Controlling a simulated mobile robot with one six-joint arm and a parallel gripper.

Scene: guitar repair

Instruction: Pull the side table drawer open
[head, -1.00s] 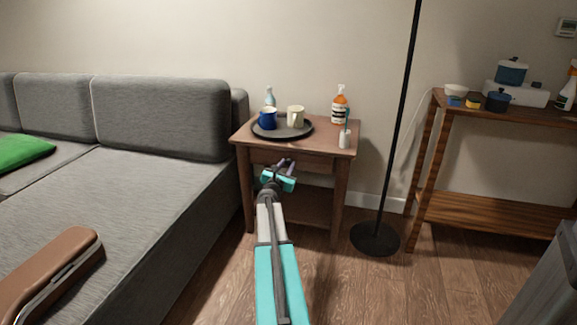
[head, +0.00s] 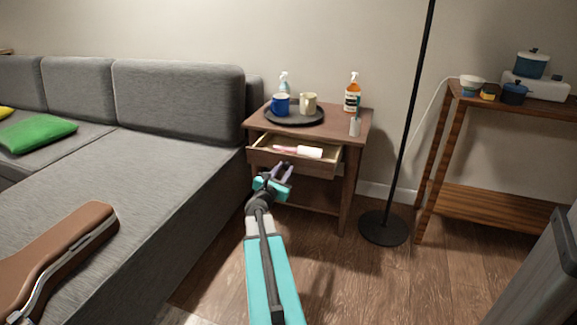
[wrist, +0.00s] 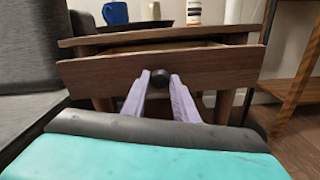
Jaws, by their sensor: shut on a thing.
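The wooden side table (head: 345,185) stands against the wall, right of the sofa. Its drawer (head: 325,168) is partly open, and a pink item (head: 285,149) and a white item (head: 310,152) show inside. In the wrist view, the drawer front (wrist: 215,69) spans the picture with a dark round knob (wrist: 159,78) at its middle. My gripper (head: 280,170) is at the drawer front; in the wrist view its two pale purple fingers (wrist: 160,86) are shut on the knob, one on each side.
A black tray (head: 295,119) on the tabletop holds a blue mug (head: 281,104) and a cream mug (head: 308,103). Spray bottles stand behind and beside it. A floor lamp (head: 385,228) and a wooden shelf (head: 490,207) are to the right. The grey sofa (head: 150,165) is close on the left.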

